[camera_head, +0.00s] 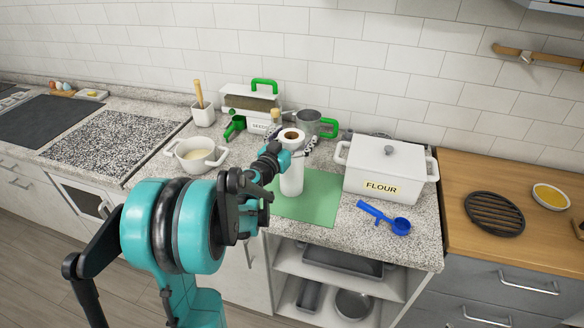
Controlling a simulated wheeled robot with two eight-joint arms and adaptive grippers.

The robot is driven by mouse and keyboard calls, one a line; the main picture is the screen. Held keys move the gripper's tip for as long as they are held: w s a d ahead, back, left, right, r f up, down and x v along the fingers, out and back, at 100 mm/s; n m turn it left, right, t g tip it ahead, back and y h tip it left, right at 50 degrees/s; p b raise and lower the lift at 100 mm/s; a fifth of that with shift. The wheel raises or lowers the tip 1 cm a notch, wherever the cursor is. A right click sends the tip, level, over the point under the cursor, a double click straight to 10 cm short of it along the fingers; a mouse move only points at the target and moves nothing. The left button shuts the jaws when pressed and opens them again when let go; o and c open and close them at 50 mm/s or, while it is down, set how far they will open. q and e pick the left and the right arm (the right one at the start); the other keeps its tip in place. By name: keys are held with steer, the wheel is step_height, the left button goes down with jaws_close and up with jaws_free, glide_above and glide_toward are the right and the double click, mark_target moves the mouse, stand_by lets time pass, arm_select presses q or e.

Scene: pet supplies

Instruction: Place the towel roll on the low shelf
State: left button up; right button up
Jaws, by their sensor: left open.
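The white towel roll (292,178) stands upright on a green mat (318,202) on the speckled counter. Its brown core shows at the top. My left gripper (308,147) is open at the upper part of the roll, with dark fingers showing by its right side. Part of the roll is hidden behind my left arm, and I cannot tell whether the fingers touch it. The low shelf (335,282) is in the open cabinet under the counter, below the mat. My right gripper is not in view.
A white FLOUR box (388,172) and a blue scoop (384,217) are to the right of the mat. A white pot (196,155) is to the left. A metal cup (309,122) and a seed box (252,105) stand behind. Grey pans (353,304) occupy part of the cabinet.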

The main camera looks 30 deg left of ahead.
arm_select(q)
steer(key=shift+w, duration=0.45)
steer(key=shift+c, duration=0.4)
steer(key=c, duration=1.7)
steer(key=shift+c, duration=0.3)
steer(key=shift+c, duration=0.9)
